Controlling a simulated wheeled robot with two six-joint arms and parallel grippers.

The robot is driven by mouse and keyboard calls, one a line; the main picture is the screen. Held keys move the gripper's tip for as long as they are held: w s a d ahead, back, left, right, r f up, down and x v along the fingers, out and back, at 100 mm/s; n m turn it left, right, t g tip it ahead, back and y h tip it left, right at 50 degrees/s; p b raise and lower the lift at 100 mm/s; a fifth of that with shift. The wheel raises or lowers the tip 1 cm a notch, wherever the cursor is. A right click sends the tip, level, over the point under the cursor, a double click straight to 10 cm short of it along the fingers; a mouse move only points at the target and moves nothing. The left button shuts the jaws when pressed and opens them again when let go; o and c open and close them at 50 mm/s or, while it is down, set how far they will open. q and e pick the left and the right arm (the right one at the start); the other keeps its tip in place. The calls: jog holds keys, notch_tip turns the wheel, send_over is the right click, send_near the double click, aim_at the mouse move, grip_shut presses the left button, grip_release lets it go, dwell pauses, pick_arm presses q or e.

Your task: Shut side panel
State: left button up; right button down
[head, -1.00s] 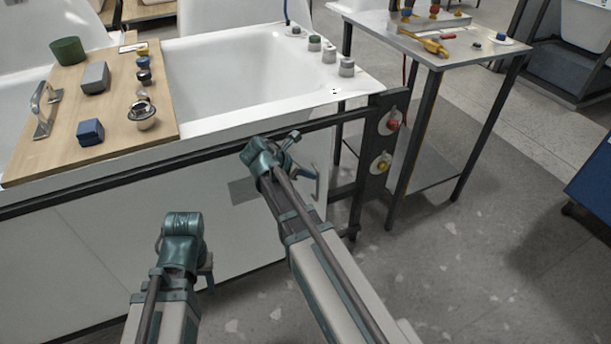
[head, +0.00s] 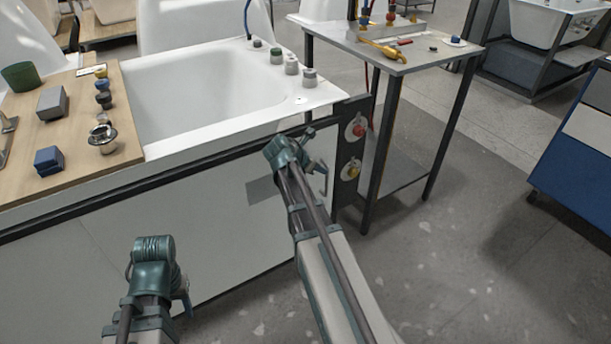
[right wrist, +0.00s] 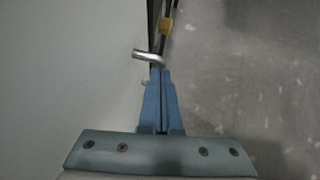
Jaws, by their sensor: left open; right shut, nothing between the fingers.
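The pale side panel (head: 110,220) hangs below the bathtub's (head: 220,90) front rim. I cannot tell how far it stands from its frame. My right gripper (head: 322,170) is in front of the panel's right end, near the dark post. In the right wrist view its blue fingers (right wrist: 157,75) are shut with nothing between them. A bent metal handle (right wrist: 148,55) lies just beyond the fingertips, beside the panel's edge; I cannot tell whether they touch. My left gripper (head: 186,298) is low in front of the panel, open, its fingers partly hidden by its wrist.
A dark post (head: 350,165) carries a red button (head: 358,130) and a yellow one (head: 351,172). A metal side table (head: 400,55) with tools stands behind it. A wooden board (head: 70,130) with small items lies across the tub.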

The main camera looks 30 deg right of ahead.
jog(key=shift+d+r, duration=0.1)
jog(key=shift+d, duration=0.65)
jog(key=shift+d, duration=0.1)
jog(key=s+a+r+p, duration=0.2)
jog(key=a+r+p, duration=0.5)
jog(key=a, duration=0.4)
jog(key=shift+a, duration=0.3)
jog(key=shift+s+f, duration=0.1)
